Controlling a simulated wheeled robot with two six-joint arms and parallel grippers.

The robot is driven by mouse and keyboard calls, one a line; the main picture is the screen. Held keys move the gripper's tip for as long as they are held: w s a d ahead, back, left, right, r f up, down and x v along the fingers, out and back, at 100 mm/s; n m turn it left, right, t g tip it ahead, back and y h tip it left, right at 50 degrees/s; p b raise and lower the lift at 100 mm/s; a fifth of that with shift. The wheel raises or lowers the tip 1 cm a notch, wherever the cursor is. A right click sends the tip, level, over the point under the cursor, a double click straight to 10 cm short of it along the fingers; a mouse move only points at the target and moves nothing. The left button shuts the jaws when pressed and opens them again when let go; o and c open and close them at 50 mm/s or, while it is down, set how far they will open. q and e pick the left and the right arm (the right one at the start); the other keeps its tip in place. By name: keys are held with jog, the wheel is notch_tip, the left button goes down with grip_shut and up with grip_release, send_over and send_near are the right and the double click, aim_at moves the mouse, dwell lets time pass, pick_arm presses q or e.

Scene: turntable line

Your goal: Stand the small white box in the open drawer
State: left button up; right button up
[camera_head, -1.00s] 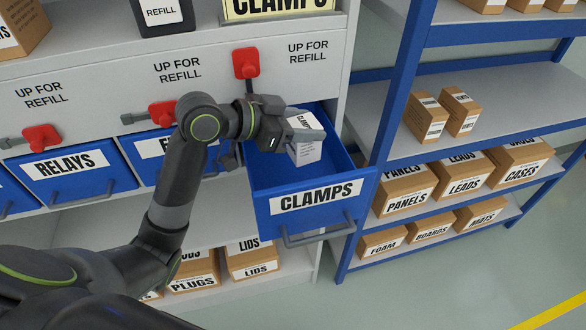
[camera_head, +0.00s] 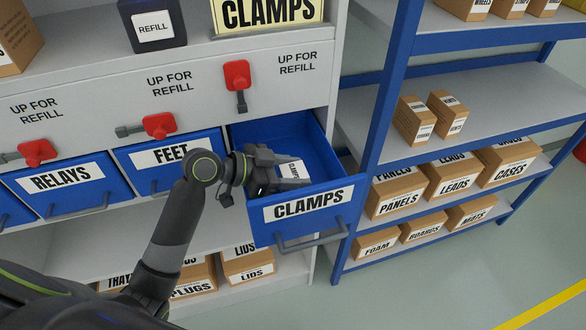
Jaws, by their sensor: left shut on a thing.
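The small white box (camera_head: 292,168) is inside the open blue drawer labelled CLAMPS (camera_head: 308,203), mostly hidden by my gripper. Only part of its printed top shows. My left gripper (camera_head: 291,177) reaches into the drawer from the left and is shut on the box. Whether the box touches the drawer floor cannot be told. My right gripper is not in view.
Closed blue drawers labelled FEET (camera_head: 172,155) and RELAYS (camera_head: 68,178) are to the left. A red lever (camera_head: 237,77) is above the open drawer. A blue-framed shelf (camera_head: 385,110) with cardboard boxes stands close at the right.

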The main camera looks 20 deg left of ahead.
pick_arm(q)
jog(key=shift+f, duration=0.2)
jog(key=o, duration=1.1)
jog(key=shift+r, duration=0.25)
jog(key=shift+s+a, duration=0.15)
jog(key=shift+a, duration=0.15)
jog(key=shift+b+v, duration=1.4)
jog(key=shift+v, duration=4.3)
